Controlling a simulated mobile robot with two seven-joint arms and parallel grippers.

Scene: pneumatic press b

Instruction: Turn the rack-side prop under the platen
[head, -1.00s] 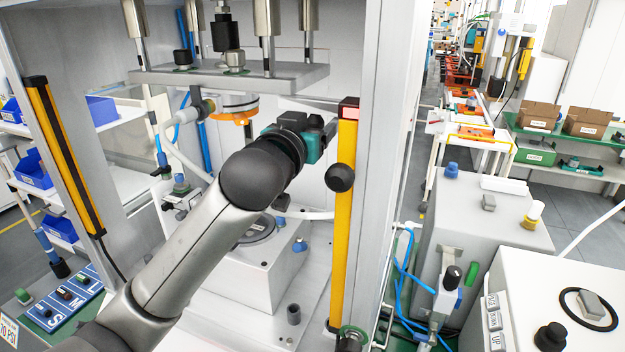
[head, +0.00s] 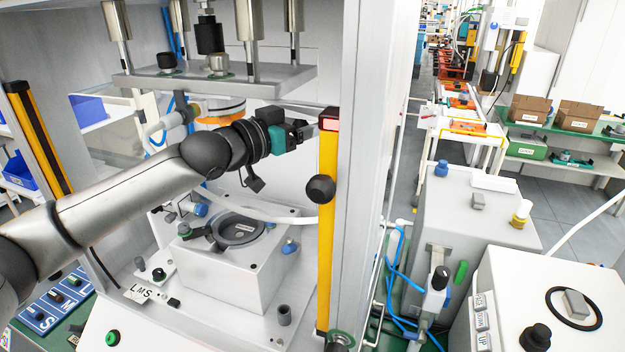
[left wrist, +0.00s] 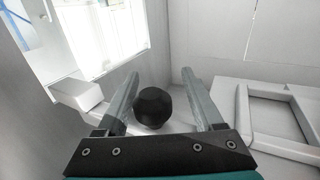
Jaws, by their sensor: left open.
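The platen (head: 215,80) is a grey plate hanging from rods at the top of the press. My left gripper (head: 312,128) is below its right end, beside the right frame post, pointing right. In the left wrist view my left gripper (left wrist: 160,76) is open, with a black rounded knob (left wrist: 154,107) between its fingers; contact is not clear. A thin grey bar (head: 302,105) runs just above the gripper toward the post. I cannot tell whether this bar or the knob belongs to the rack-side prop. My right gripper is not in view.
A yellow light-curtain post (head: 327,230) with a black ball (head: 320,189) in front stands close to the gripper. The press base block (head: 235,262) with a round fixture is below my arm. An orange-ringed part (head: 221,115) hangs under the platen.

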